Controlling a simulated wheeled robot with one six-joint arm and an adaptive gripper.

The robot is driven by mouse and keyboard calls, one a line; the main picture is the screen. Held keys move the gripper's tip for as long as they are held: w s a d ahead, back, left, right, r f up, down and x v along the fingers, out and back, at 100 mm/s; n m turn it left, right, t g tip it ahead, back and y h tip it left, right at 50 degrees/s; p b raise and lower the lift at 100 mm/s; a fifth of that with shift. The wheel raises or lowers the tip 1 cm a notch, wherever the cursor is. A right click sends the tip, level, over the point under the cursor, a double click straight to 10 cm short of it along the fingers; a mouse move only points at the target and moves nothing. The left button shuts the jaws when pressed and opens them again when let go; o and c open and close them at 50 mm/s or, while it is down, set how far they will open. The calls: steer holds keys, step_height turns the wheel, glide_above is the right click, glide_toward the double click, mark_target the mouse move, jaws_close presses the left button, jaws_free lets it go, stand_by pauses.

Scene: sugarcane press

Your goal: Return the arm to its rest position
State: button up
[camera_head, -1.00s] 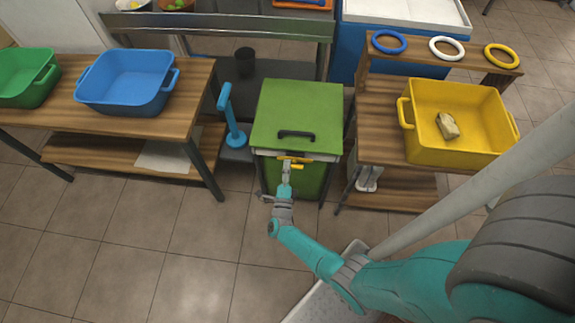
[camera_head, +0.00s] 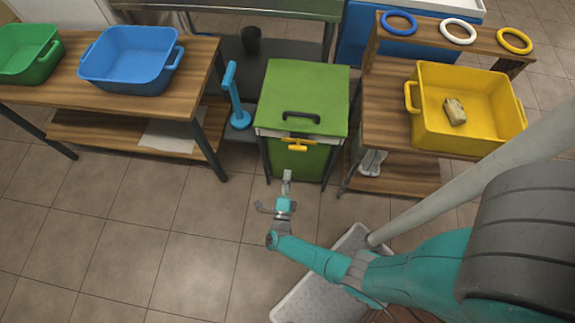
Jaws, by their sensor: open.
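My teal arm reaches from the lower right toward the middle of the picture. My gripper (camera_head: 286,178) is at its far end, in front of the green press (camera_head: 302,95) and apart from its yellow latch (camera_head: 298,146). The gripper is open and I see nothing in it. The press has a green lid with a black handle (camera_head: 301,116), and the lid lies closed on top.
A wooden table on the left bears a green bin (camera_head: 28,58) and a blue bin (camera_head: 130,62). A yellow bin (camera_head: 425,128) with a pale brown piece (camera_head: 455,111) stands on the right shelf. The tiled floor to the left front is clear.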

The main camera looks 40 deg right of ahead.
stand_by(0.5)
steer(key=s+a+r+n+t+y, duration=0.3)
steer(key=s+r+n+y, duration=0.35)
steer(key=s+n, duration=0.2)
steer(key=s+a+r+n+t+y, duration=0.3)
steer(key=s+r+n+y, duration=0.3)
steer(key=s+r+n, duration=0.25)
steer(key=s+a+r+n+g+y, duration=0.1)
steer(key=s+a+r+n, duration=0.1)
steer(key=s+r+n, duration=0.3)
steer(key=s+a+r+n+g+y, duration=0.2)
steer(key=s+r+n, duration=0.2)
steer(key=r, duration=0.9)
steer(key=shift+s+a+r+n+g, duration=0.3)
steer(key=shift+s+n, duration=0.1)
steer(key=shift+n, duration=0.7)
steer(key=shift+f+y, duration=0.1)
steer(key=shift+y, duration=0.15)
steer(key=shift+c, duration=0.3)
